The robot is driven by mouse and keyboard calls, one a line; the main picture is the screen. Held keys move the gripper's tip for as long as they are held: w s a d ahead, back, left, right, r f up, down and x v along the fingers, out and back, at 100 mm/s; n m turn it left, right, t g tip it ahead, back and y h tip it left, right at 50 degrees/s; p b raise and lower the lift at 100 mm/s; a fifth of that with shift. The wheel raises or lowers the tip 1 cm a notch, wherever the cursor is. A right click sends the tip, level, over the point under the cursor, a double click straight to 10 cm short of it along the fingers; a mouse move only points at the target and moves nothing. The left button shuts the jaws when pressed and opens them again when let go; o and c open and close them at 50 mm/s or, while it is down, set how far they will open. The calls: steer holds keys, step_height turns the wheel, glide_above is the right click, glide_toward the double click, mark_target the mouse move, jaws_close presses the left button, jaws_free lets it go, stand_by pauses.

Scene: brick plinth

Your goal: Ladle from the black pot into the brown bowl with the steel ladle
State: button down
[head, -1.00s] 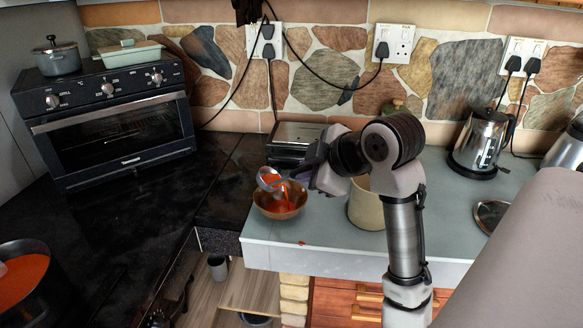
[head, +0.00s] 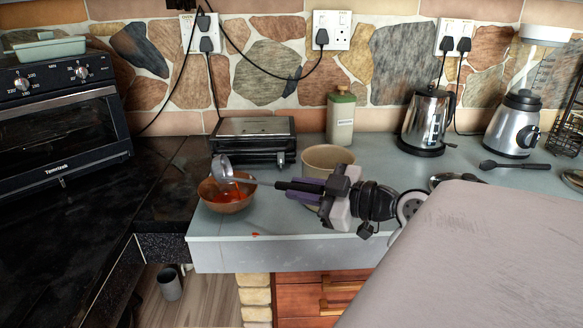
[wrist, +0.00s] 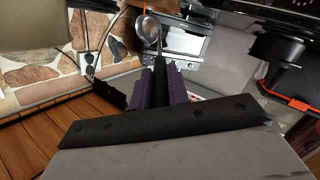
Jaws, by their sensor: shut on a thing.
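My gripper (head: 308,187) is shut on the dark handle of the steel ladle (head: 222,167), in from the right and right of the brown bowl (head: 228,207). The ladle's cup is tilted above the bowl's back left side, with red liquid at it and below it. Red food lies inside the bowl, which stands upright at the counter's left end. In the wrist view the ladle's cup (wrist: 148,27) shows beyond my fingers (wrist: 160,68), with an orange-red streak beside it. The black pot is outside the head view now; I cannot identify it surely in the wrist view.
A beige pot (head: 328,158) stands behind my gripper. A black grill (head: 253,138) stands behind the bowl, a green-lidded canister (head: 340,117) and a kettle (head: 426,120) farther right. A small red spill (head: 255,235) lies near the counter's front edge.

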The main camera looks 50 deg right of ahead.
steer(key=f+t+b, duration=0.1)
steer(key=f+b, duration=0.2)
steer(key=d+f+m+t+y+b, duration=0.1)
steer(key=f+t+b, duration=0.1)
steer(key=f+b, duration=0.1)
steer(key=s+d+f+t+b, duration=0.1)
steer(key=f+b, duration=0.3)
steer(key=shift+d+m+t+y, duration=0.2)
steer(key=shift+m+t+y, duration=0.2)
steer(key=shift+r, duration=0.1)
stand_by(0.6)
steer(key=shift+r+p, duration=0.65)
steer(key=shift+r, duration=1.8)
